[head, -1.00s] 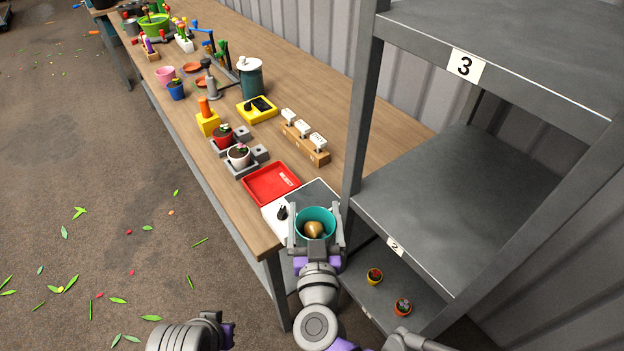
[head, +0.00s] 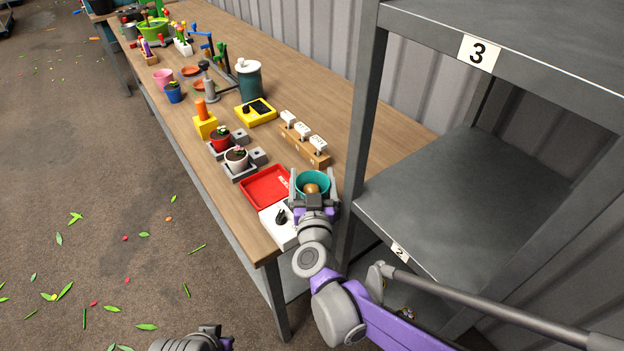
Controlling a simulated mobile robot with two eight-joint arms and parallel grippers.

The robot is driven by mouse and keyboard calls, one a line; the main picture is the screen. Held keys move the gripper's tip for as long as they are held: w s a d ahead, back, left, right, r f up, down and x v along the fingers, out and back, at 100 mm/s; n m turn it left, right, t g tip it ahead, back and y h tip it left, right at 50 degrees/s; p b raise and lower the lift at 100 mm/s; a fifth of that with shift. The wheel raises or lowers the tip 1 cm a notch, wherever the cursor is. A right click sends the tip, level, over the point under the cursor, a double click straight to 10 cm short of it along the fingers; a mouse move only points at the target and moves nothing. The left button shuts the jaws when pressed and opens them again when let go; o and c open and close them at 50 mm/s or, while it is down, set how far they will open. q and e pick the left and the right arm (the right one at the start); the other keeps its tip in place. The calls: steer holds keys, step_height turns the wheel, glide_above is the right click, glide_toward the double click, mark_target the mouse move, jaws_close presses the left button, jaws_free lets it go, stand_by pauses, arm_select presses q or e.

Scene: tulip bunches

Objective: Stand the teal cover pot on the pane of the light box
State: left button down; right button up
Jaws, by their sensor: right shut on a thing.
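The teal cover pot (head: 325,179) is upright with a brown, bulb-like thing (head: 312,189) inside. My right gripper (head: 313,176) is shut on the pot, one finger on each side of it. The light box (head: 277,232) is at the bench's near end, with its white front and a black knob (head: 281,217) showing. The pot and my gripper hide most of its pane. I cannot tell whether the pot's base touches the pane or is above it. My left gripper (head: 215,338) is at the bottom edge, mostly cut off.
A red tray (head: 262,187) lies just left of the pot. A wooden block with white tags (head: 304,138) stands behind. Small pots (head: 236,158), a yellow scale (head: 256,112) and a dark green canister (head: 250,83) are farther along. A grey shelf (head: 462,195) rises close on the right.

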steer(key=shift+f, duration=0.2)
steer(key=o, duration=1.2)
steer(key=shift+c, duration=0.2)
steer(key=shift+r, duration=0.3)
steer(key=s+p, duration=0.1)
steer(key=s, duration=1.1)
steer(key=shift+d, duration=0.25)
